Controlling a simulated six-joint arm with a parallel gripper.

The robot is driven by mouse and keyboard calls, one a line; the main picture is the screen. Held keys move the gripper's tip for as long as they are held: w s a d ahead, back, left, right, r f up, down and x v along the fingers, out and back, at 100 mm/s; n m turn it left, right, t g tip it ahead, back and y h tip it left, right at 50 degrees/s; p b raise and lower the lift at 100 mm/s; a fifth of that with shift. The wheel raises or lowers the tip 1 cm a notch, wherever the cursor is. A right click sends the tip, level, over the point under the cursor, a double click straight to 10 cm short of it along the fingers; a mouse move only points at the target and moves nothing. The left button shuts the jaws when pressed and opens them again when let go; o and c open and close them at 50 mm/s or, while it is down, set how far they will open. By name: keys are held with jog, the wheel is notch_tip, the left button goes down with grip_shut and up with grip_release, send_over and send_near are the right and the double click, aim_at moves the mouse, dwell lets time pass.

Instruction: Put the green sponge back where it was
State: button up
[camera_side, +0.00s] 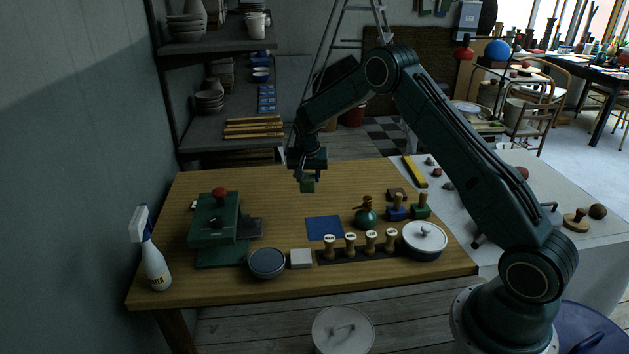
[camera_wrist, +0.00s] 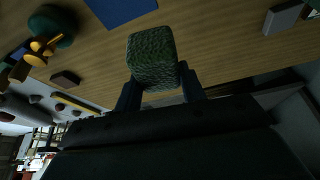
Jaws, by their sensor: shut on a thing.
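The green sponge (camera_side: 308,187) is a small dark green block. My gripper (camera_side: 308,176) is shut on it and holds it above the back middle part of the wooden table (camera_side: 260,190). In the wrist view the sponge (camera_wrist: 152,58) sits between the two fingertips (camera_wrist: 155,78), with its rough face toward the camera. A flat blue mat (camera_side: 324,228) lies bare on the table, in front of and below the sponge; it also shows at the top of the wrist view (camera_wrist: 122,8).
Right of the mat stand a green bottle with a brass top (camera_side: 366,213), small blue and green blocks with knobs (camera_side: 397,209) and a white lidded pot (camera_side: 424,238). A row of labelled stamps (camera_side: 351,244) stands in front. A green press (camera_side: 218,228) stands left. The back left tabletop is clear.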

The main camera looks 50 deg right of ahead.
jog(key=s+d+r+m, duration=0.1)
jog(key=s+d+r, duration=0.25)
jog(key=d, duration=0.25)
jog(key=s+d+r+m+g, duration=0.1)
jog(key=s+d+r, duration=0.1)
jog(key=s+d, duration=0.3)
jog(key=s+d+r+m, duration=0.1)
jog(key=s+d+r, duration=0.15)
jog(key=d, duration=0.45)
jog(key=shift+h, duration=0.3)
jog(key=f, duration=2)
jog(key=shift+w+d, duration=0.15)
jog(key=shift+w, duration=0.05)
jog(key=shift+f, duration=0.15)
jog(key=o, duration=0.9)
jog(key=v, duration=1.2)
jog(key=shift+r, duration=0.2)
